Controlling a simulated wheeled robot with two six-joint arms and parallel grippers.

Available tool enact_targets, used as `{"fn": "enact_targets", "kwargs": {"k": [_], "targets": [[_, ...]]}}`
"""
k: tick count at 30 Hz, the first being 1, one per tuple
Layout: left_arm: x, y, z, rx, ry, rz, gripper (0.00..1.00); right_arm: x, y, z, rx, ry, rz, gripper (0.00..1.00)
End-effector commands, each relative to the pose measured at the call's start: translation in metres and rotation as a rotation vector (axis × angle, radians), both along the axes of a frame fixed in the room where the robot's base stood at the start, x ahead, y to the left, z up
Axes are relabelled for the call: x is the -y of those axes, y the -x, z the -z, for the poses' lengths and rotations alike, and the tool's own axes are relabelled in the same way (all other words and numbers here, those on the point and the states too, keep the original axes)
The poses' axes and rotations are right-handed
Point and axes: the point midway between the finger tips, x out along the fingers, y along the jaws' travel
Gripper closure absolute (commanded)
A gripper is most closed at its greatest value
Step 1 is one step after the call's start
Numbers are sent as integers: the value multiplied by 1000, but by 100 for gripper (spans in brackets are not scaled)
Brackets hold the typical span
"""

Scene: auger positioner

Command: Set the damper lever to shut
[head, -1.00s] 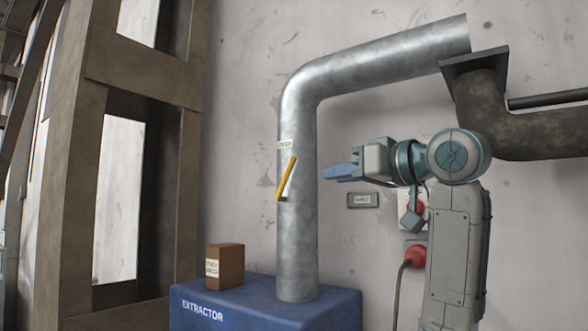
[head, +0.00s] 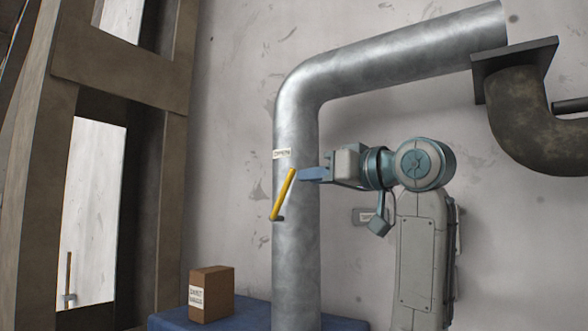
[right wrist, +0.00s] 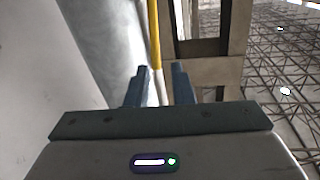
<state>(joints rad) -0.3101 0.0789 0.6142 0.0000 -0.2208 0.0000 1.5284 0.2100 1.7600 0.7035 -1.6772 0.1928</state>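The damper lever is a yellow bar (head: 284,192) on the front of the grey metal pipe (head: 297,250). It slants, with its upper end to the right and its lower end at a dark pivot. A small label (head: 282,153) sits above it, too blurred to read. My right gripper (head: 301,174) has its blue fingertips at the lever's upper end. In the right wrist view my right gripper (right wrist: 161,70) is open, and the yellow lever (right wrist: 154,35) appears in the gap between its fingers. I cannot tell whether they touch it. My left gripper is not in view.
The pipe rises from a blue box (head: 255,314) and bends right toward a dark flanged elbow (head: 528,105). A brown labelled box (head: 211,294) stands on the blue box. A wooden frame (head: 128,68) is at left.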

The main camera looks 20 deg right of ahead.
Motion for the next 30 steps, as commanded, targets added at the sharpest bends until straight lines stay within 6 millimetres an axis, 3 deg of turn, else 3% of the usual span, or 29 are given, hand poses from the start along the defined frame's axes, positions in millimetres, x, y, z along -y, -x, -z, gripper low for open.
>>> {"fn": "enact_targets", "kwargs": {"k": [1,5,15,21,22,25,30], "targets": [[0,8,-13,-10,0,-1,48,-6,-10,-5,-6,0,-2,79],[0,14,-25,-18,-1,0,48,-16,-30,-4,-4,0,-1,79],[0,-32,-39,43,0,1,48,-27,-52,0,-2,1,1,79],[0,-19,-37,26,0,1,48,-27,-52,1,-1,1,1,79],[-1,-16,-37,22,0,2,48,-27,-52,1,-1,1,1,81],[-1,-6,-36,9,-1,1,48,-27,-52,0,-1,1,1,100],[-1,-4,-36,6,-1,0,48,-27,-52,1,-1,1,1,100]]}}
